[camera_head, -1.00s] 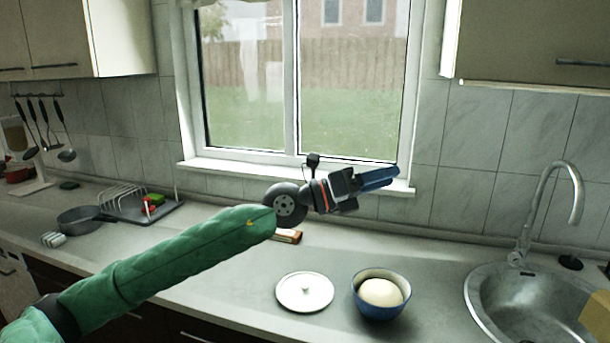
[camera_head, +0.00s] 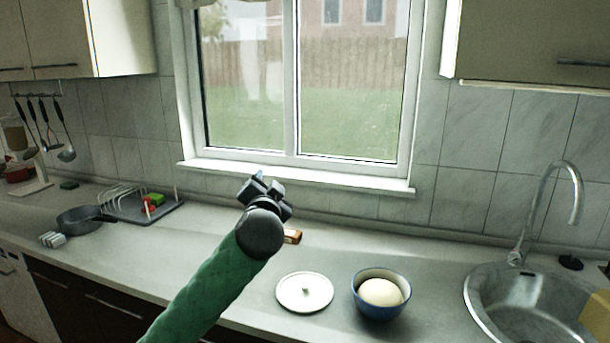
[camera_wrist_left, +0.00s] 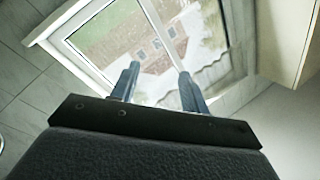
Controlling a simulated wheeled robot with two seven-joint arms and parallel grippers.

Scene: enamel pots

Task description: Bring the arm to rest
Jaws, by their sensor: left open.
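My left arm, in a green sleeve, comes up from the bottom of the head view. My left gripper (camera_head: 264,188) is raised above the counter in front of the window, pointing away from the camera. In the left wrist view its two blue fingers (camera_wrist_left: 157,88) stand apart with nothing between them. The window fills the background behind them. In the head view the wrist hides most of the fingers. My right gripper is not in view.
A white lid (camera_head: 305,292) lies on the counter beside a blue pot (camera_head: 379,310) holding a pale round thing (camera_head: 381,292). A brown block (camera_head: 292,236) sits behind the wrist. The sink (camera_head: 530,305) is at right, a dish rack (camera_head: 125,203) and pan (camera_head: 82,219) at left.

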